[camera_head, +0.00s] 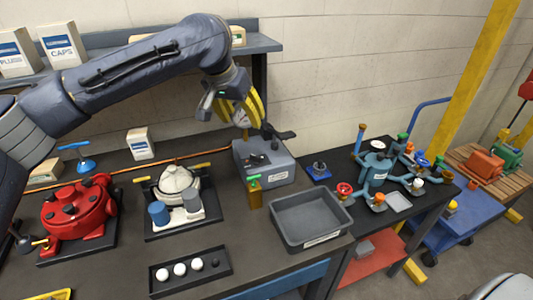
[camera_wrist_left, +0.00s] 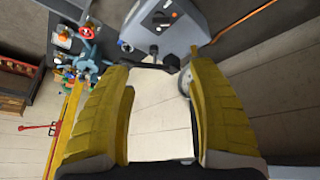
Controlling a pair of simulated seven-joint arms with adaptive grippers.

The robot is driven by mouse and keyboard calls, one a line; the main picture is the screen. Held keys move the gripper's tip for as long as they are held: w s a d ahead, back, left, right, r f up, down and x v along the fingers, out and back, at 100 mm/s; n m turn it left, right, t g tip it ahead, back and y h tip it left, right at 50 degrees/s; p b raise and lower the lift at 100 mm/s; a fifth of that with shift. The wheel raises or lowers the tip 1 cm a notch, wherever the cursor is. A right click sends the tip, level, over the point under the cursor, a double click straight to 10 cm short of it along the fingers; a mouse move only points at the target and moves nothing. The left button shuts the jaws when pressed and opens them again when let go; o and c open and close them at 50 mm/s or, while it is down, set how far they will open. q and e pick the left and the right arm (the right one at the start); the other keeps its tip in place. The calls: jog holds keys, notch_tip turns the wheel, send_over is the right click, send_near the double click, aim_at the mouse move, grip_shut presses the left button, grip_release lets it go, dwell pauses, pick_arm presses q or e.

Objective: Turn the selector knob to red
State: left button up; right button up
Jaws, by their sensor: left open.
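A grey control box (camera_head: 262,176) stands at the back of the dark bench, and its face also shows at the top of the left wrist view (camera_wrist_left: 186,38). A small black knob (camera_wrist_left: 160,19) on that face looks like the selector; its setting is too small to read. An orange patch shows beside it. A black lever-like part (camera_head: 275,132) sticks up at the top of the box. My left gripper (camera_head: 248,118), with yellow fingers, is open above and behind the box, apart from the knob. A round gauge-like part (camera_wrist_left: 186,83) shows beside one finger. My right gripper is not in view.
A red housing (camera_head: 80,211) and a white pump-like unit (camera_head: 177,185) stand left. A teal valve assembly (camera_head: 378,170) stands right. A shelf hangs behind.

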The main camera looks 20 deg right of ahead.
pick_arm(q)
jog(key=f, duration=0.1)
send_near(255, 156)
jog(key=shift+y, duration=0.4)
jog(key=x, duration=0.6)
jog(key=d+x, duration=0.1)
jog(key=x, duration=0.3)
jog(key=shift+w, duration=0.15)
jog(key=shift+a+r, duration=0.1)
grip_shut()
